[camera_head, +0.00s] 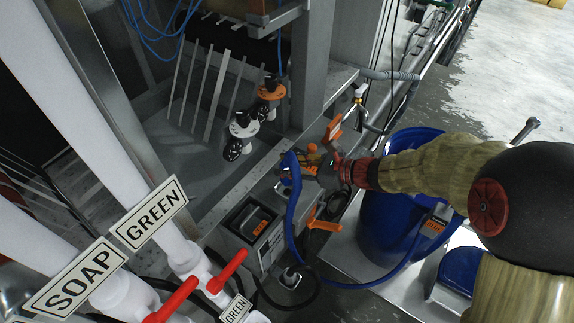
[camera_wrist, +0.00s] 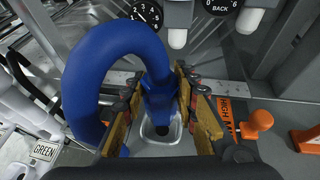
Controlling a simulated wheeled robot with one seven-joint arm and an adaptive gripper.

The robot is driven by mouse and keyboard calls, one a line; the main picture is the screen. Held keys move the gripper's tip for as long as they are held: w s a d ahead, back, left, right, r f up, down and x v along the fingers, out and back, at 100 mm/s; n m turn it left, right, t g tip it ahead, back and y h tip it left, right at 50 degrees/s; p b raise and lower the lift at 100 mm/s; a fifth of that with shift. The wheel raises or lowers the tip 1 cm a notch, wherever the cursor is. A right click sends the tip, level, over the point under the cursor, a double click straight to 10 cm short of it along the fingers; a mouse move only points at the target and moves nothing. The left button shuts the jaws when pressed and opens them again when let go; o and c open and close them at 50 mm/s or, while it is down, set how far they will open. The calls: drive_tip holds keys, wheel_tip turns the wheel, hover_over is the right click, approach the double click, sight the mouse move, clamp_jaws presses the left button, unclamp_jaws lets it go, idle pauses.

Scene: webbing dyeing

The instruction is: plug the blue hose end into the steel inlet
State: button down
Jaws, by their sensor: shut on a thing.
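The blue hose (camera_head: 292,215) loops down from my gripper (camera_head: 300,165) and runs right past the blue drum. In the wrist view, the blue hose end (camera_wrist: 160,98) sits between the yellow-brown pads of my gripper (camera_wrist: 168,108), which is shut on it. The hose arches up and left from there. The steel inlet (camera_wrist: 160,134), a squarish shiny fitting with a dark opening, shows just below the hose end. The hose end partly covers the inlet, and I cannot tell whether they touch.
Orange handles (camera_head: 323,222) (camera_wrist: 258,122) stand close to my gripper. A grey box (camera_head: 250,225) is to its left and the blue drum (camera_head: 375,235) to its right. White pipes with red levers (camera_head: 228,270) are at lower left. Dials (camera_head: 240,128) are behind.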

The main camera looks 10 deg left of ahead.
drive_tip(key=shift+f+b, duration=1.85)
drive_tip(key=shift+f, duration=0.75)
drive_tip(key=c, duration=1.3)
unclamp_jaws()
drive_tip(key=shift+d, duration=0.1)
drive_tip(key=v, duration=1.1)
drive_tip(key=shift+s+d+r, duration=0.15)
drive_tip(key=shift+d+r, duration=0.1)
drive_tip(key=shift+d, duration=0.05)
